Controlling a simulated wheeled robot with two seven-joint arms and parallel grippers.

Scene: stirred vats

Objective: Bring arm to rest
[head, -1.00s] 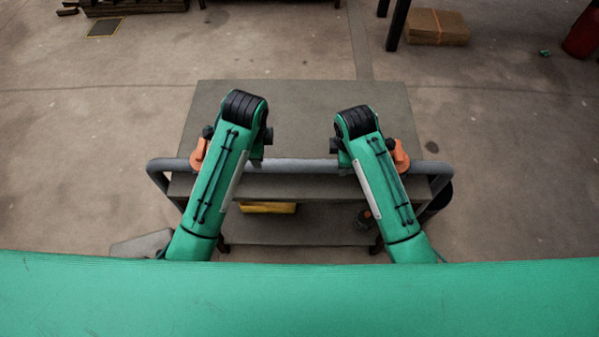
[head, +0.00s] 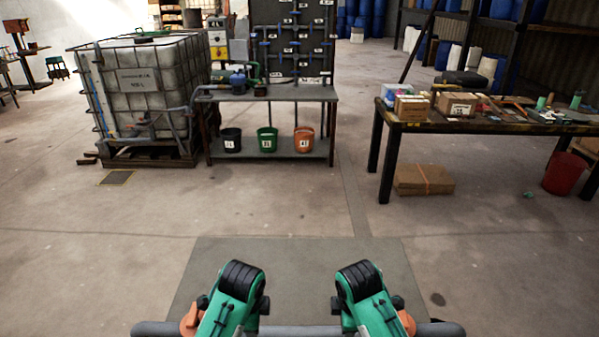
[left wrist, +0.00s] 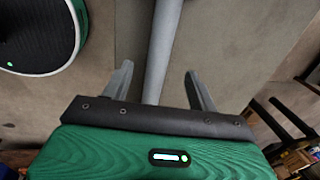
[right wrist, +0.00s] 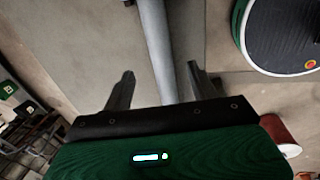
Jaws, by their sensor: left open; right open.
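A grey bar (left wrist: 163,50) shows behind the fingers. In the right wrist view my right gripper (right wrist: 160,75) is also open and empty, and the grey bar (right wrist: 156,45) shows behind its fingers. I cannot tell how far the bar is from either gripper.
A caged white tank (head: 150,85) stands at the back left. Beside it is a bench (head: 290,93) with three buckets on its lower shelf. A table (head: 385,125) with boxes stands at the right, near a red bin (head: 565,173). The floor between is clear.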

